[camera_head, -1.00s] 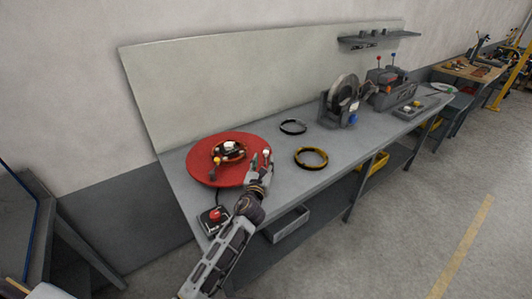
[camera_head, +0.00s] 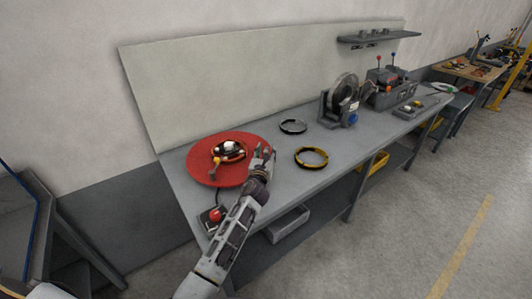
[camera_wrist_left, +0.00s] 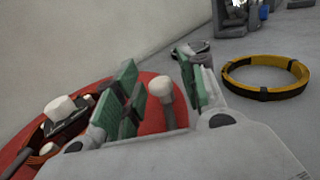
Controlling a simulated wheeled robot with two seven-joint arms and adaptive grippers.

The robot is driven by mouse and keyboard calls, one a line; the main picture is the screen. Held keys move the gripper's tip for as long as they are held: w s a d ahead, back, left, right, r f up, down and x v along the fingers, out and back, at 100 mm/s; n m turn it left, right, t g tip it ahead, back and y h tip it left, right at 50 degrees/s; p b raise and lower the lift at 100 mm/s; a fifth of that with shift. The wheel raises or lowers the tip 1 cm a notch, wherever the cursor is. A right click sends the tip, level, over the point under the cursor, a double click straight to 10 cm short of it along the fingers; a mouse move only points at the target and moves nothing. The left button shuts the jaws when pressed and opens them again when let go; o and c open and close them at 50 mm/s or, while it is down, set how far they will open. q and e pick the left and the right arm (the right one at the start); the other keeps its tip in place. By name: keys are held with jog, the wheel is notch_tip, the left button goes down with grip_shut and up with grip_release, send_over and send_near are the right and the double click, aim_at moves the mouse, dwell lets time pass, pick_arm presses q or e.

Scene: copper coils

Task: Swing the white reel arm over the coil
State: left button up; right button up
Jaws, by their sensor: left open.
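The red round reel (camera_head: 199,167) lies on the left end of the bench and also shows in the left wrist view (camera_wrist_left: 177,118). A copper coil (camera_wrist_left: 38,146) sits around its middle, beside a white-topped hub (camera_head: 229,145). A white round knob (camera_wrist_left: 160,88) on a short post stands at the reel's right side, apparently the end of the white reel arm; the arm's length is hidden. My left gripper (camera_head: 262,152) is open at the reel's right edge. In the left wrist view its green-padded fingers (camera_wrist_left: 158,90) stand either side of the knob, with gaps visible. My right gripper is not in view.
A yellow-black ring (camera_head: 311,150) and a black ring (camera_head: 293,120) lie right of the reel. A red-button box (camera_head: 215,215) sits at the bench's front left corner. A wheeled machine (camera_head: 343,96) stands farther right. A back panel rises behind the bench.

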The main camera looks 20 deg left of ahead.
pick_arm(q)
grip_shut()
dwell(0.3)
jog(key=shift+r, duration=0.15)
dwell(0.3)
